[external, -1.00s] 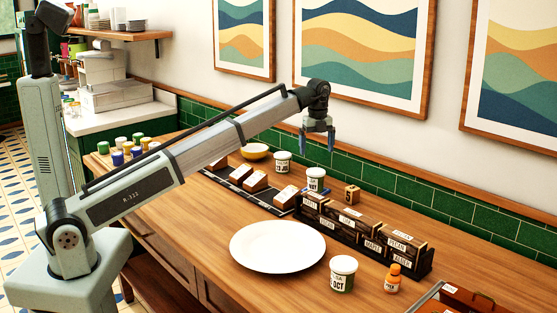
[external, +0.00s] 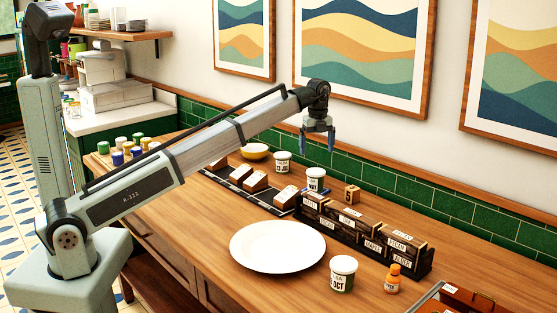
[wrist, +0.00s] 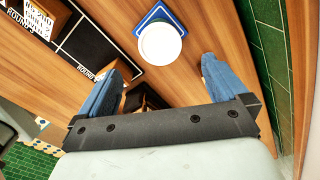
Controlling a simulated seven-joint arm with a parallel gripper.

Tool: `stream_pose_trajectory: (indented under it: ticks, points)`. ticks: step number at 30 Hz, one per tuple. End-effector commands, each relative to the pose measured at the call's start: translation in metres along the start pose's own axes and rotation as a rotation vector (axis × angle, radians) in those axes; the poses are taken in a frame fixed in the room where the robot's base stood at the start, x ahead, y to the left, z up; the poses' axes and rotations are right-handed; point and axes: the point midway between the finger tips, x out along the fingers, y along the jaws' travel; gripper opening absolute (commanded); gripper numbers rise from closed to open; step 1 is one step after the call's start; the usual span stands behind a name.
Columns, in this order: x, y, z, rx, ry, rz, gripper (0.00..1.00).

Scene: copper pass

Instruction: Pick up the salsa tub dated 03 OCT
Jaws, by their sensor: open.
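A white-lidded tub (external: 343,275) at the front right of the counter has a label on which "OCT" reads; the day is not clear. A second white-lidded tub (external: 315,180) stands behind the dark boxes, its label too small to read surely. A third tub (external: 282,162) stands farther back left, its label also unclear. My gripper (external: 317,148) is open and empty, above the second tub. In the wrist view, a white round lid (wrist: 160,44) on a blue-and-white square lies just beyond my open fingers (wrist: 163,66).
A row of dark labelled boxes (external: 372,246) stands in front of the second tub. A white plate (external: 277,247) and an orange bottle (external: 392,279) flank the front tub. A yellow bowl (external: 254,151) is at the back.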

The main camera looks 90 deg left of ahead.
Motion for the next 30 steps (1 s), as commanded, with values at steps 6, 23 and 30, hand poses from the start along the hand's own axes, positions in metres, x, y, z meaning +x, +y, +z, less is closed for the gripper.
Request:
stream_pose_trajectory:
  ticks: [6, 23, 30]
  points:
    - [0.0, 0.0, 0.0, 0.0, 0.0, 0.0, 1.0]
    - [0.0, -0.008, -0.028, 0.034, 0.0, 0.0, 0.97]
    - [-0.004, -0.029, -0.138, 0.165, -0.001, -0.005, 0.97]
